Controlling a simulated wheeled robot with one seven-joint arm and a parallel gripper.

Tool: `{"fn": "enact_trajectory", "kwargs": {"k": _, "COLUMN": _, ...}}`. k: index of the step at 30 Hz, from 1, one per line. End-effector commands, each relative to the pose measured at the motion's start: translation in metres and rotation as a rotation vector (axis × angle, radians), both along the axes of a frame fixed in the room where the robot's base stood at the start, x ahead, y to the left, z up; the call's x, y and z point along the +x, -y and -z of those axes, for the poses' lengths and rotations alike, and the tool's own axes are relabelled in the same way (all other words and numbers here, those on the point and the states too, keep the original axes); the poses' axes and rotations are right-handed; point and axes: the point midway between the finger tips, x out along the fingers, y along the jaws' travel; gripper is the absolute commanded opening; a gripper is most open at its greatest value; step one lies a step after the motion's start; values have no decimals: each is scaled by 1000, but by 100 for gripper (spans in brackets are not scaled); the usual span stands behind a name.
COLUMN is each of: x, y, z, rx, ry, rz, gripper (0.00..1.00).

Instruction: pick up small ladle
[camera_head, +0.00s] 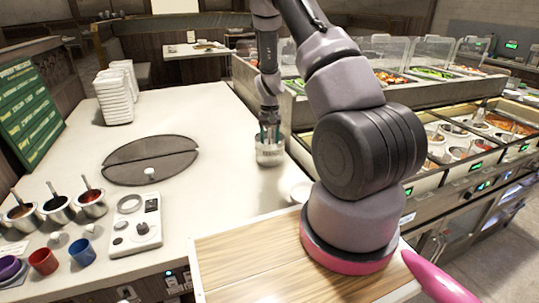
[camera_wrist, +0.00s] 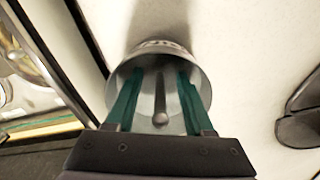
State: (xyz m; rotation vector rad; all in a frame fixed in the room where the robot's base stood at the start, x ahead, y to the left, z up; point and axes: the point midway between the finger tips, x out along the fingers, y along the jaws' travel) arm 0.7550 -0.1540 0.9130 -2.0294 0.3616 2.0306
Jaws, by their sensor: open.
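My gripper (camera_head: 268,133) hangs over a pale metallic container (camera_head: 270,155) near the right edge of the white counter. In the wrist view, my gripper (camera_wrist: 160,76) has its two green fingers apart, reaching down inside the rim of the container (camera_wrist: 152,48). A thin grey handle with a rounded end, seemingly the small ladle (camera_wrist: 160,117), stands between the fingers with a gap on both sides. Its lower part inside the container is hard to make out. In the head view the ladle is hidden by my gripper.
Three sauce pots with utensils (camera_head: 57,209) stand at the left. A round dark inset (camera_head: 150,160) and a control panel (camera_head: 135,222) lie on the counter (camera_head: 215,100). White stacked dishes (camera_head: 114,95) stand at the back. A glass-fronted food bar (camera_head: 450,150) borders the right.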

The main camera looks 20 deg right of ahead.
Motion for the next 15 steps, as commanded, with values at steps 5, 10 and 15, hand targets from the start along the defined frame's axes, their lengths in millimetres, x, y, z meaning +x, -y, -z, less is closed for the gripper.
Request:
{"fn": "enact_trajectory", "kwargs": {"k": 5, "x": 0, "y": 0, "z": 3, "rx": 0, "ry": 1, "rz": 0, "gripper": 53}}
{"fn": "enact_trajectory", "kwargs": {"k": 10, "x": 0, "y": 0, "z": 2, "rx": 1, "ry": 1, "rz": 0, "gripper": 18}}
{"fn": "enact_trajectory", "kwargs": {"k": 15, "x": 0, "y": 0, "z": 2, "rx": 1, "ry": 1, "rz": 0, "gripper": 0}}
